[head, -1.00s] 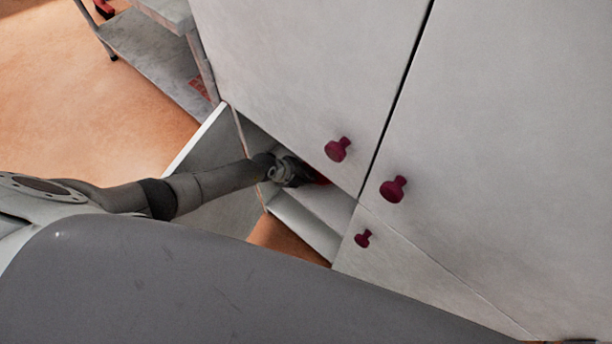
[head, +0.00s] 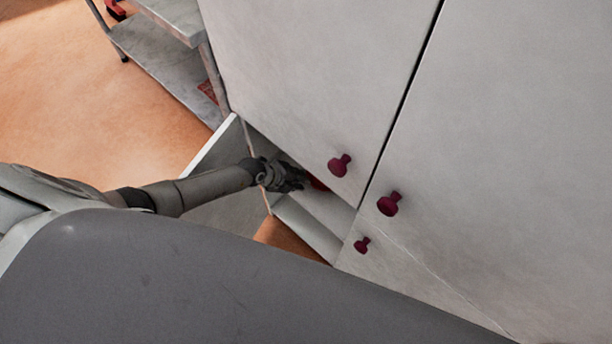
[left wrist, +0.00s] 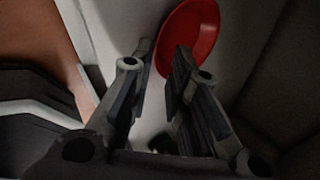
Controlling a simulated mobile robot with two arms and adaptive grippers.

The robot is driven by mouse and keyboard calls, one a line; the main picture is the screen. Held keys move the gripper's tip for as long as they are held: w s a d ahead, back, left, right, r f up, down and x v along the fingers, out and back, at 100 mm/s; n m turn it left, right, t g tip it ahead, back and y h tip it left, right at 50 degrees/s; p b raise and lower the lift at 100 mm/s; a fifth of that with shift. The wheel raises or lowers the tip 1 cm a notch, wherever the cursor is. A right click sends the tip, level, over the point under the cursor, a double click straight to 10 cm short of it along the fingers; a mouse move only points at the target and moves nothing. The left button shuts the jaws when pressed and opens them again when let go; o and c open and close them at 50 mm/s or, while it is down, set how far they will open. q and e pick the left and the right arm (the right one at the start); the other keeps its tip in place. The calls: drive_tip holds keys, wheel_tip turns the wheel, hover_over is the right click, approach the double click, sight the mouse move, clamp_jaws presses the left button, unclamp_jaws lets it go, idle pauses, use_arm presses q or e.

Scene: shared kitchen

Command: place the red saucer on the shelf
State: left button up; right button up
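The red saucer (left wrist: 200,28) lies inside the open cabinet, apparently resting on the pale shelf (left wrist: 118,25). In the head view only a small red part of the saucer (head: 318,184) shows; the cabinet front hides the rest. My left gripper (head: 298,181) reaches into the opening, just left of the saucer. In the left wrist view its fingers (left wrist: 164,55) are apart with nothing clamped between them. The right finger overlaps the saucer's near rim in the picture; whether they touch I cannot tell. My right gripper is not in view.
An open cabinet door (head: 212,150) stands left of my forearm. Tall closed doors with dark red knobs (head: 340,165) front the right side. A grey shelf unit (head: 165,60) stands at the upper left. Orange floor (head: 60,90) is clear at left.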

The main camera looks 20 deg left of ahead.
use_arm(q)
drive_tip(key=p+v, duration=0.1)
drive_tip(key=v, duration=0.3)
drive_tip(key=shift+s+a+r, duration=0.15)
drive_tip(key=shift+s+r, duration=0.05)
drive_tip(key=shift+r, duration=0.15)
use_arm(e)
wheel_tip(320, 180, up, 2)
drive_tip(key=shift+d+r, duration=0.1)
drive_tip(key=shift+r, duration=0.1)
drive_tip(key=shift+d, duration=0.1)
use_arm(q)
drive_tip(key=s+a+f+n+t+y, duration=0.1)
drive_tip(key=s+a+f+n+y, duration=0.2)
drive_tip(key=s+f+n, duration=1.1)
drive_tip(key=s+d+f+n+g, duration=0.1)
drive_tip(key=s+f+n+g, duration=0.2)
drive_tip(key=s, duration=0.9)
drive_tip(key=s+d+f+n+g+y, duration=0.1)
drive_tip(key=s+f+n, duration=0.3)
drive_tip(key=s, duration=0.7)
drive_tip(key=shift+s+f+n+g, duration=0.3)
drive_tip(key=shift+s+n+g, duration=0.05)
drive_tip(key=shift+n+g, duration=0.5)
